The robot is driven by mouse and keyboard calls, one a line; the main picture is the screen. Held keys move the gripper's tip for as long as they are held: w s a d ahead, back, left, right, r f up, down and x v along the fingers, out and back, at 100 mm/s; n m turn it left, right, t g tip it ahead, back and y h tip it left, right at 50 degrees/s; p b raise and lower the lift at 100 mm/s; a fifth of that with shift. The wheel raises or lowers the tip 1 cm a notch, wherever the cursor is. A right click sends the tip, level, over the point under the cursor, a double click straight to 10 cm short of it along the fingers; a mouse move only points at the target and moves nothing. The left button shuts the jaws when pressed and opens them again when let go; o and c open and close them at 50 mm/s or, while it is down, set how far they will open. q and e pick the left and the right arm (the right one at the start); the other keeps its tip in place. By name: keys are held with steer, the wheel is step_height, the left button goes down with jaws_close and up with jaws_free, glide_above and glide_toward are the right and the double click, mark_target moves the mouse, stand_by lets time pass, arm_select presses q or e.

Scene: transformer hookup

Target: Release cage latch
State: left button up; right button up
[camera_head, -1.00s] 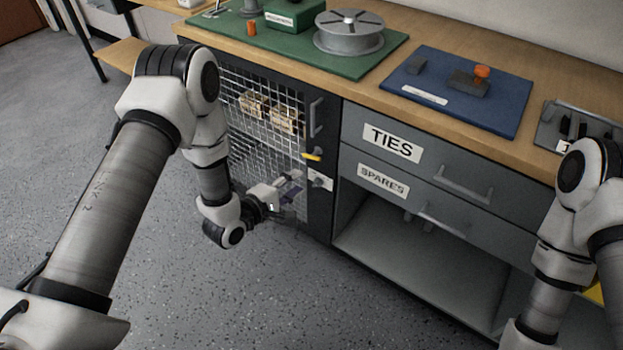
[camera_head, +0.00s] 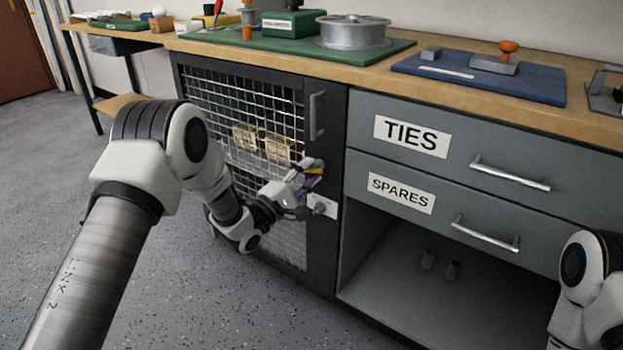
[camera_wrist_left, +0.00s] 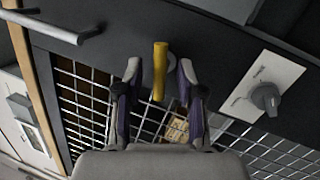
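The cage door (camera_head: 240,130) is a dark frame with wire mesh, and it looks shut. Its yellow latch handle (camera_head: 315,170) sits on the right stile, partly covered by my left gripper (camera_head: 308,178). In the left wrist view the yellow latch handle (camera_wrist_left: 160,66) stands between the two fingers of the left gripper (camera_wrist_left: 158,78). The fingers are apart on both sides of it, with gaps showing, so the gripper is open. Only part of my right arm shows at the lower right; its gripper is out of view.
A white plate with a grey knob (camera_wrist_left: 265,97) is right beside the latch. A grey door pull (camera_head: 317,116) is above it. Drawers marked TIES (camera_head: 411,136) and SPARES (camera_head: 401,193) and an open shelf bay (camera_head: 400,285) are to the right. Boxes (camera_head: 262,143) sit behind the mesh.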

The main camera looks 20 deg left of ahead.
arm_select(q)
steer(key=shift+w+d+r, duration=0.2)
steer(key=shift+w+d, duration=0.05)
steer(key=shift+w, duration=0.35)
jaws_close()
steer(key=m+p, duration=0.1)
steer(key=p, duration=0.1)
steer(key=m+p, duration=0.1)
steer(key=shift+r+m+g+h+p, duration=0.35)
steer(key=shift+m+g+h, duration=0.05)
steer(key=shift+f+m, duration=0.15)
steer(key=shift+m, duration=0.25)
steer(key=shift+f, duration=0.2)
jaws_free()
